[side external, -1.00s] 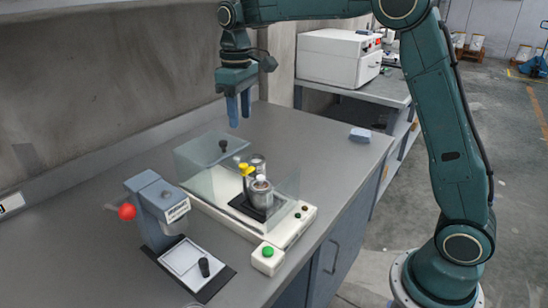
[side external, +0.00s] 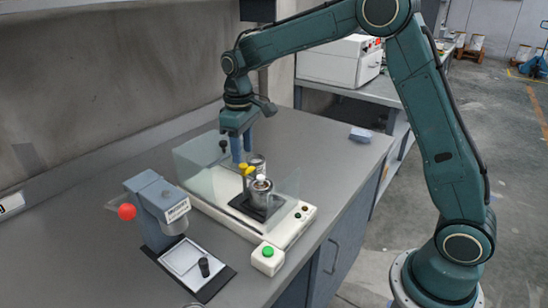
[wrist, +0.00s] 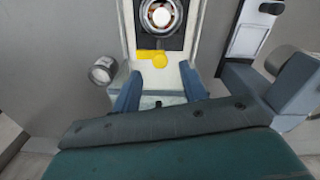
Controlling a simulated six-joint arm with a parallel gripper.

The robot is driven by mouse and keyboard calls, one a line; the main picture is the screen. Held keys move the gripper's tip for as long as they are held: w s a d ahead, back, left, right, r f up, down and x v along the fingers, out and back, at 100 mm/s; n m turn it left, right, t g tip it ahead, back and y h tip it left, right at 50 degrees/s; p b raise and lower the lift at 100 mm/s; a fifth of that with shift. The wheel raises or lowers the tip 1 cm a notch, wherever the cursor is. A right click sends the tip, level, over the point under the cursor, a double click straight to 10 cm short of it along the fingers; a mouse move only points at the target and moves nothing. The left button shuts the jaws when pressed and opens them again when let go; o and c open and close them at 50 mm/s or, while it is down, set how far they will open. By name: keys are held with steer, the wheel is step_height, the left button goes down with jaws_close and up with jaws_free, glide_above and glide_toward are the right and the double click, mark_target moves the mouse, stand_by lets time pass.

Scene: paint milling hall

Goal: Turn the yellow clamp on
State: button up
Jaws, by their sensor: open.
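The yellow clamp (side external: 246,169) stands on the white machine beside a silver can (side external: 262,192) on a black plate. It has a handle and a round knob, and in the wrist view the clamp (wrist: 152,56) lies just beyond my fingertips, between their lines. My gripper (side external: 241,152) points down above the machine, behind the clamp, with its jaws open and empty. Both blue fingers of my gripper (wrist: 158,86) show in the wrist view, apart from the clamp. The exact height of the fingertips over the clamp is unclear.
A clear guard (side external: 200,165) surrounds part of the machine (side external: 295,228). The bench at the right is mostly clear.

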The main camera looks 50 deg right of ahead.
mark_target(244, 165)
steer(key=shift+f, duration=2.25)
jaws_close()
